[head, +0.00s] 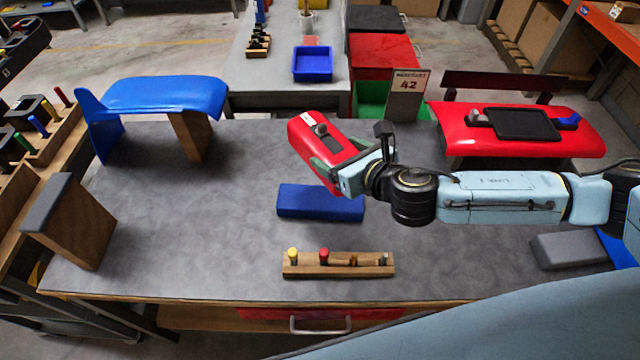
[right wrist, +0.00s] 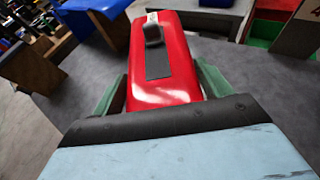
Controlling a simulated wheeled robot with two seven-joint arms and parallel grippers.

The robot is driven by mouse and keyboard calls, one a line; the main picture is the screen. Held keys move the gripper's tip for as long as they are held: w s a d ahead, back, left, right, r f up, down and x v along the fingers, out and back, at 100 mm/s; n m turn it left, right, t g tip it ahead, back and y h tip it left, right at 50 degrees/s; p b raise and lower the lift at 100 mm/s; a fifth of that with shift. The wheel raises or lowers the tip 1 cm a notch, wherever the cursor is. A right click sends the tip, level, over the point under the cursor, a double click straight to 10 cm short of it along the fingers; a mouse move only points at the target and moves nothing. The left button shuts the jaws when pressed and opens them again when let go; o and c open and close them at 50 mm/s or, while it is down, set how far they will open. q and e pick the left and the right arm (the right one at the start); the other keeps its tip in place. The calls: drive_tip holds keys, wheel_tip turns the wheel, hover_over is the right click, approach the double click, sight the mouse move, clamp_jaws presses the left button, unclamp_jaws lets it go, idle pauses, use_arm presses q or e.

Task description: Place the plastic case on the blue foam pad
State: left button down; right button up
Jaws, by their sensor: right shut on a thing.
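The red plastic case (head: 318,136) has a dark strip and a small dark latch on top. My right gripper (head: 338,164) is shut on it and holds it tilted above the far side of the blue foam pad (head: 320,203). The pad lies flat on the grey table, and its top looks bare. In the right wrist view the case (right wrist: 163,60) sits between the green fingers of my right gripper (right wrist: 164,90). My left gripper is not in view.
A small wooden rack (head: 338,265) with colored pegs stands in front of the pad. A blue kart panel (head: 165,95) rests on wooden supports at the left. A red panel (head: 480,135) with a black tray stands at the right. A grey block (head: 568,250) lies at the right front.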

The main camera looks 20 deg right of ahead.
drive_tip(key=shift+w+a+f+n+g+y+p, duration=0.1)
drive_tip(key=shift+a+f+n+g+y+p, duration=0.15)
drive_tip(key=shift+f+n+y+p, duration=0.5)
drive_tip(key=shift+n+y+p, duration=0.25)
drive_tip(key=shift+f+g, duration=0.25)
drive_tip(key=shift+f, duration=0.15)
drive_tip(key=b, duration=0.2)
hover_over(334, 208)
wheel_tip(334, 208, down, 6)
use_arm(q)
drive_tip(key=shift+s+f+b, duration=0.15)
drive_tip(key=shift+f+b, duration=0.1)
drive_tip(key=shift+b, duration=0.5)
use_arm(e)
drive_tip(key=shift+f, duration=1.8)
drive_tip(key=shift+f, duration=0.2)
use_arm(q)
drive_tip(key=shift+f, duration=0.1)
use_arm(e)
drive_tip(key=o, duration=1.2)
drive_tip(key=shift+c, duration=0.2)
